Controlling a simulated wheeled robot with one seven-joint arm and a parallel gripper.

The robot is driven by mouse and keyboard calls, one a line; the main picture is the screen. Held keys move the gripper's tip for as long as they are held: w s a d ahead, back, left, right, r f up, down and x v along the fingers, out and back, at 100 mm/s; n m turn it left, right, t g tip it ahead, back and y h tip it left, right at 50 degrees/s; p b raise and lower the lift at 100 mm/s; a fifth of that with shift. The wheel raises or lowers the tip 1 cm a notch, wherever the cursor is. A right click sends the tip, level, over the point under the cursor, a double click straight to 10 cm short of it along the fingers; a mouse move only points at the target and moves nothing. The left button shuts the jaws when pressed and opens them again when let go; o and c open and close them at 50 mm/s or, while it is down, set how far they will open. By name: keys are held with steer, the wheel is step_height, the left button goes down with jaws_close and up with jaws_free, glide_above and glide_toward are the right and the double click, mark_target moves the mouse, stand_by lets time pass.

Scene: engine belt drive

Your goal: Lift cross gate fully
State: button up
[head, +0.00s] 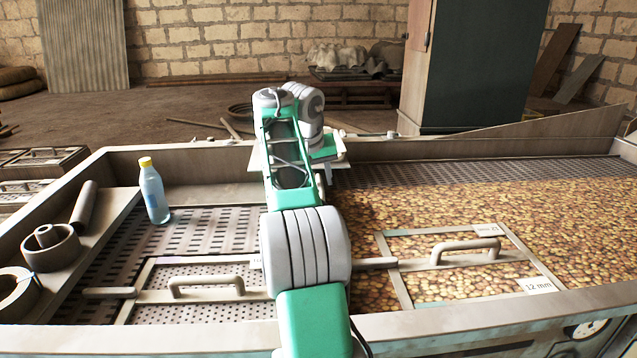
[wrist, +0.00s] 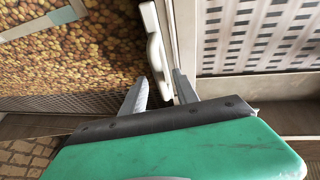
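The cross gate (wrist: 170,22) shows in the wrist view as a narrow pale upright plate between the heaped brown produce and the bare slotted screen. A white bar handle (wrist: 153,40) is on its produce side. My gripper (wrist: 160,78) is open, with one finger on each side of the handle's near end. I cannot tell whether either finger touches it. In the head view my arm reaches over the middle of the machine and hides most of the gate and my gripper.
Brown produce (head: 400,215) covers the right bed; a handled frame (head: 465,262) lies there. The left slotted screen (head: 215,228) is bare, with another handled frame (head: 205,290). A blue bottle (head: 153,192) and metal rings (head: 50,248) stand at left. A cabinet (head: 470,65) stands behind.

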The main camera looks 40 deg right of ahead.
steer(key=shift+c, duration=0.3)
jaws_close()
stand_by(1.0)
